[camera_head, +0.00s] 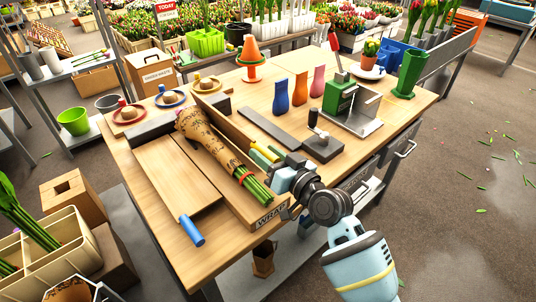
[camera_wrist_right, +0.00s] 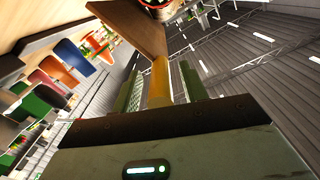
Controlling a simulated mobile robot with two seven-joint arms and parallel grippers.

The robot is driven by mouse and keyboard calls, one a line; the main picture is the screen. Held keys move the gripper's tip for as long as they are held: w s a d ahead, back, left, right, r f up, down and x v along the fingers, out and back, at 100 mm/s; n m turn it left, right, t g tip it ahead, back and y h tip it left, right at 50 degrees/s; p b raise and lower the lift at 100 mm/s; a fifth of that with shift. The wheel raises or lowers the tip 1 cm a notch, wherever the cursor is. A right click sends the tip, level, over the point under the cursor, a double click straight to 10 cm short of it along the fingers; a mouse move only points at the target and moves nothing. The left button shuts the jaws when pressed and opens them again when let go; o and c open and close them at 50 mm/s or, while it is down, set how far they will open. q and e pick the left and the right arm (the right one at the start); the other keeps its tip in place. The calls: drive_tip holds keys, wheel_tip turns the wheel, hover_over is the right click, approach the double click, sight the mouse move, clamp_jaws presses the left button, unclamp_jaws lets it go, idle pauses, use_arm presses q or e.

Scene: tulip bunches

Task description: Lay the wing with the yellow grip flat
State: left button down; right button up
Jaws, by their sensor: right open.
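The wing with the yellow grip (camera_head: 225,122) is a thin wooden panel standing raised along the right side of the wrapped tulip bunch (camera_head: 205,138). In the right wrist view it is the brown panel (camera_wrist_right: 135,25) at the top. Its yellow grip (camera_wrist_right: 160,82) points toward me between two green fingers. My right gripper (camera_head: 264,157) is open, with a finger on either side of the yellow grip; I cannot tell whether they touch it. The other wing (camera_head: 175,178), with a blue grip (camera_head: 191,230), lies flat to the left. My left gripper is not in view.
The WRAP board (camera_head: 271,216) carries the bunch with its green stems toward the front edge. To the right are a dark block with a post (camera_head: 322,148), a green device (camera_head: 340,98) on a metal plate and several coloured vases (camera_head: 281,96). An orange cone (camera_head: 251,55) stands behind.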

clamp_jaws()
drive_tip(key=shift+w+d+r+m, duration=0.1)
drive_tip(key=shift+w+d+m, duration=0.25)
drive_tip(key=shift+d+m, duration=0.15)
drive_tip(key=shift+w+d+f+m+b, duration=0.1)
drive_tip(key=shift+w+d+m, duration=0.55)
drive_tip(key=shift+m, duration=0.35)
drive_tip(key=shift+w+d+f+m+b, duration=0.15)
drive_tip(key=shift+w+d+m, duration=0.25)
drive_tip(key=shift+d+m, duration=0.5)
drive_tip(key=shift+w+d+f+m+b, duration=0.1)
drive_tip(key=shift+w+d+m, duration=0.5)
drive_tip(key=shift+m, duration=0.5)
